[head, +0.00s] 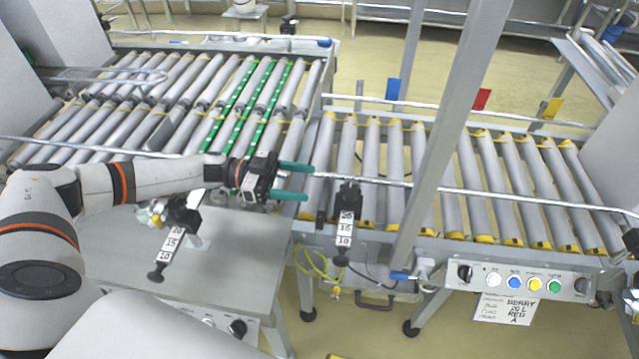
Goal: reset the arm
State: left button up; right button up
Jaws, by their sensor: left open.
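My left arm reaches in from the left over the grey metal table. My left gripper (296,180) has two green fingers pointing right, apart, with nothing between them. It hangs near the corner where the table meets the roller conveyors, close to the guide rail. My right arm and right gripper do not show in the head view.
A wide roller conveyor (190,90) with green strips lies behind the arm. Another roller conveyor (500,185) runs right, crossed by a slanted grey post (440,130). A button panel (520,283) is at front right. The grey table (235,250) looks mostly bare.

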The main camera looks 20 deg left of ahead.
pick_arm(q)
jog(key=shift+s+a, duration=0.1)
jog(key=shift+a, duration=0.3)
jog(key=shift+r, duration=0.15)
